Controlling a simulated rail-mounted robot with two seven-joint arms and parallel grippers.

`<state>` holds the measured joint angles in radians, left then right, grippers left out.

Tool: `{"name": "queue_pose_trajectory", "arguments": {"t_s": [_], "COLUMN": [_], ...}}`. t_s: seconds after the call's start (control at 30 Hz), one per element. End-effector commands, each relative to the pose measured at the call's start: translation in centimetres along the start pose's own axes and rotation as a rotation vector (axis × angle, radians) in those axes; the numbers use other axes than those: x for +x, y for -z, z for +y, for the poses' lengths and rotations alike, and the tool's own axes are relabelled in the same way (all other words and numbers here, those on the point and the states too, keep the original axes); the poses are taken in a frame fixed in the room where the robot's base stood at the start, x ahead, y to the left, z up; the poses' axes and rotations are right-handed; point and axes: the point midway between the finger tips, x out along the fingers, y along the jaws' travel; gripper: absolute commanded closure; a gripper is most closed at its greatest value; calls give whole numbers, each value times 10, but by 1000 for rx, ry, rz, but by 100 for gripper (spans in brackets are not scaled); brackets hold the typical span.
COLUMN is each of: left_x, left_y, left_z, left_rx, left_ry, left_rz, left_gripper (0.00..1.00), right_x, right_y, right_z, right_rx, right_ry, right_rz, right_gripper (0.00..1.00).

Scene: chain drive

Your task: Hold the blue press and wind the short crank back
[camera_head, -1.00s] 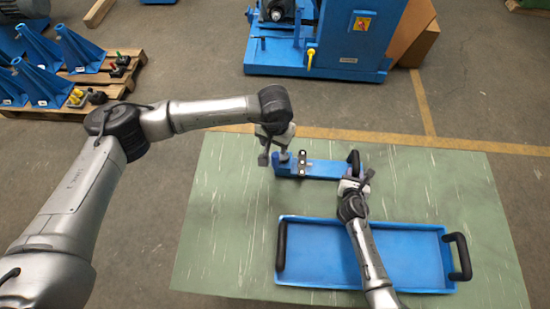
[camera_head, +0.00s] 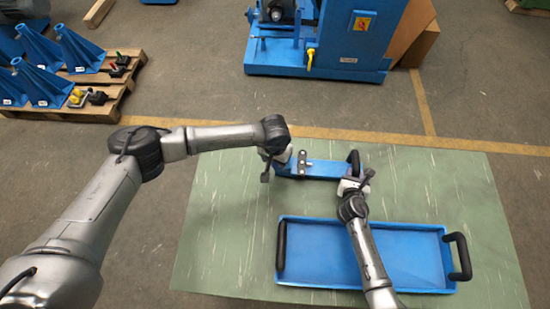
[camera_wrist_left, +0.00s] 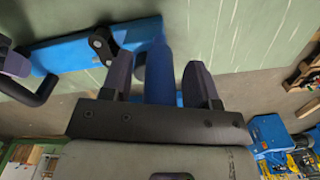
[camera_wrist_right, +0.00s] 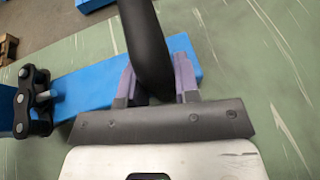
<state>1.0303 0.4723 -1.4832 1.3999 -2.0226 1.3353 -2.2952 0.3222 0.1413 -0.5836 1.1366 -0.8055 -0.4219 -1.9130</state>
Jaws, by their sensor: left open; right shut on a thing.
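The blue press (camera_head: 320,168) is a flat blue bar on the green mat, with a black handle (camera_head: 353,160) at its right end and a dark chain link (camera_head: 302,163) near its left end. My right gripper (camera_wrist_right: 158,85) is shut on the black handle. My left gripper (camera_wrist_left: 165,75) is open at the press's left end. A blue round post (camera_wrist_left: 158,70), which may be the short crank's grip, stands between its fingers; I cannot tell whether they touch it. The rest of the crank is largely hidden by my left gripper in the head view.
A blue tray (camera_head: 365,284) with black handles lies on the green mat (camera_head: 220,240) in front of the press, under my right arm. The mat's left side is clear. A blue machine (camera_head: 345,45) and a pallet (camera_head: 110,85) with blue brackets stand on the floor behind.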

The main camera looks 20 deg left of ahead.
Motion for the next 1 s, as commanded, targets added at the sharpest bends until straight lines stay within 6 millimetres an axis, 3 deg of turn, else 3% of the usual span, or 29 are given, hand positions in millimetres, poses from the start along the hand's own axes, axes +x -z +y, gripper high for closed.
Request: {"name": "queue_pose_trajectory", "arguments": {"t_s": [0.13,0.63,1.0], "left_x": [0,0,-1], "left_y": [0,0,0], "left_z": [0,0,5], "left_rx": [0,0,-82], "left_ry": [0,0,-1], "left_rz": [0,1,1], "left_gripper": [45,93,94], "right_x": [0,0,0], "right_y": [1,1,1], "right_z": [0,0,0], "right_rx": [0,0,0], "right_ry": [1,1,1], "right_rz": [1,1,1], "right_gripper": [100,100,100]}}
